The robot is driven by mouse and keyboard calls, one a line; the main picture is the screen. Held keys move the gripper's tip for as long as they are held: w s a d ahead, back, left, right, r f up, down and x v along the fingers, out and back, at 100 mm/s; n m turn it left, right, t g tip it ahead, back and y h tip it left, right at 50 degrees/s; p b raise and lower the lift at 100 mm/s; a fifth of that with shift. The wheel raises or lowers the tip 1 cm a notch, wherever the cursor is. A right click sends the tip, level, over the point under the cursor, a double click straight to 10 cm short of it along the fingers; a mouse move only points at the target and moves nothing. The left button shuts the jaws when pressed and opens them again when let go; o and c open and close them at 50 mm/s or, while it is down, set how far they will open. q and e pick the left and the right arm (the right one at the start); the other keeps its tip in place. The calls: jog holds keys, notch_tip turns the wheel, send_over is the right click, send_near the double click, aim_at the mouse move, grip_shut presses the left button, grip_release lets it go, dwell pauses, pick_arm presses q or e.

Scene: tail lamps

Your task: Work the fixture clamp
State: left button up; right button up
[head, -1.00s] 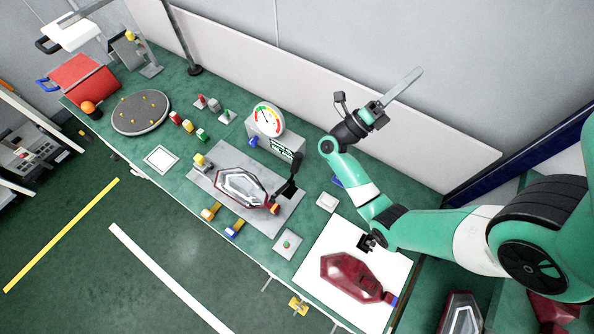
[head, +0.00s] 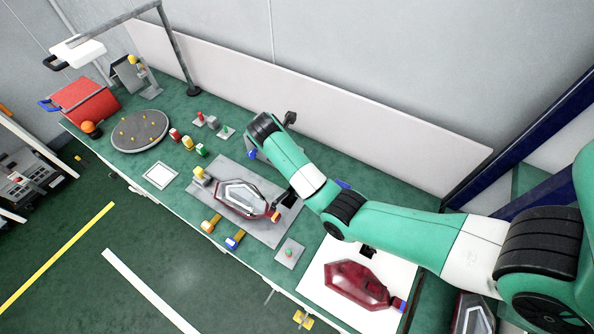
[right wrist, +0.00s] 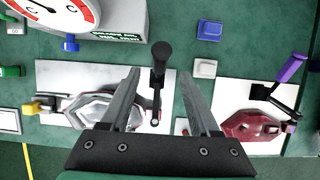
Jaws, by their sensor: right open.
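The fixture plate (head: 225,170) holds a clear-and-red tail lamp (head: 240,198) in the head view. The clamp (head: 289,198) at its right end is mostly hidden by my right arm there. In the right wrist view the clamp's black handle (right wrist: 161,54) stands up with a round knob, and its lever runs down to the lamp (right wrist: 95,110). My right gripper (right wrist: 168,92) is open, its fingers on either side of the lever in the picture; contact cannot be told. In the head view its fingers are hidden behind the wrist. My left gripper is not in view.
A red lamp (head: 358,285) lies on a white plate to the right, beside a black bracket with a purple handle (right wrist: 290,69). A dial gauge (right wrist: 60,12) stands behind the fixture.

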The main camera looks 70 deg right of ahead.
jog(key=b+x, duration=0.2)
jog(key=x, duration=0.8)
jog(key=shift+s+d+f+b, duration=0.1)
jog(key=shift+f+b, duration=0.05)
jog(key=shift+b, duration=0.25)
grip_shut()
dwell(0.7)
